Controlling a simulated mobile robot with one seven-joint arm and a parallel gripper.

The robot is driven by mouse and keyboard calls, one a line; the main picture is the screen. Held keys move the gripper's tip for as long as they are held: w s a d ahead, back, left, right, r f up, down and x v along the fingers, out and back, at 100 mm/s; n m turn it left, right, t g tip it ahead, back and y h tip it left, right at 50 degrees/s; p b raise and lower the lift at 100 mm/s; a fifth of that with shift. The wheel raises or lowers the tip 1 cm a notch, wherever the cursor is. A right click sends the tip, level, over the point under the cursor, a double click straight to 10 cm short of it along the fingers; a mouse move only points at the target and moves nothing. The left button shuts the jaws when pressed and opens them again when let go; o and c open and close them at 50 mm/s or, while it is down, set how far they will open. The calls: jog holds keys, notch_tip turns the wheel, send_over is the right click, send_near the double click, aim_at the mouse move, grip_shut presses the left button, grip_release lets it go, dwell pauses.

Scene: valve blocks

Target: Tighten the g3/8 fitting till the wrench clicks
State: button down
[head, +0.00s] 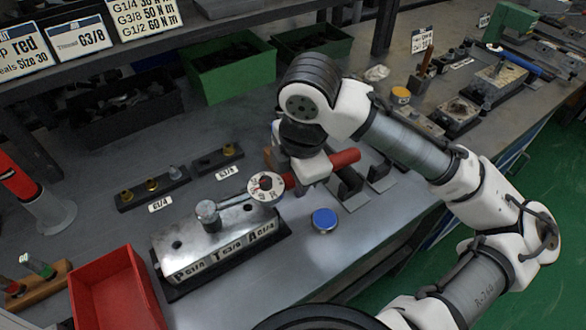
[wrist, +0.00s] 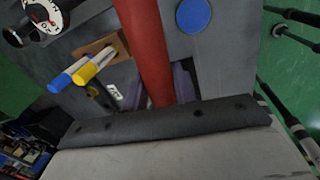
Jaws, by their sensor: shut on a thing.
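My gripper (head: 300,168) is shut on the red handle of a wrench (head: 345,158). The handle (wrist: 143,45) also runs up from the jaws in the wrist view. The wrench's round white dial (head: 265,186) is over the right end of the metal valve block (head: 178,243); it shows in the wrist view (wrist: 42,14). The block's front labels read P, T and A, with T marked G3/8. A grey cylindrical fitting (head: 207,212) stands upright on the block's top near the middle. The dial appears to its right. I cannot tell whether the wrench touches the fitting.
A blue round cap (head: 324,220) lies right of the block. A G1/4 rack (head: 153,189) and a G3/8 rack (head: 218,160) stand behind it. A red bin (head: 118,290) is at front left. Black stands (head: 350,185) are right of my gripper. A sign (head: 143,15) lists G3/8 as 50 Nm.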

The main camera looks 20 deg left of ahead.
jog(key=shift+s+d, duration=0.15)
dwell(0.3)
jog(key=shift+s+d+m+p, duration=0.5)
jog(key=shift+s+d+m, duration=0.2)
jog(key=shift+s+m, duration=0.35)
jog(key=shift+s+d+f+m+b, duration=0.1)
jog(key=shift+s+d+m+b, duration=0.3)
jog(key=shift+s+m, duration=0.3)
jog(key=shift+s, duration=0.1)
jog(key=shift+s+d+m+h+b, duration=0.15)
jog(key=shift+s+m+h+b, duration=0.15)
jog(key=shift+b, duration=0.3)
jog(key=shift+s+b, duration=0.15)
jog(key=shift+b, duration=0.25)
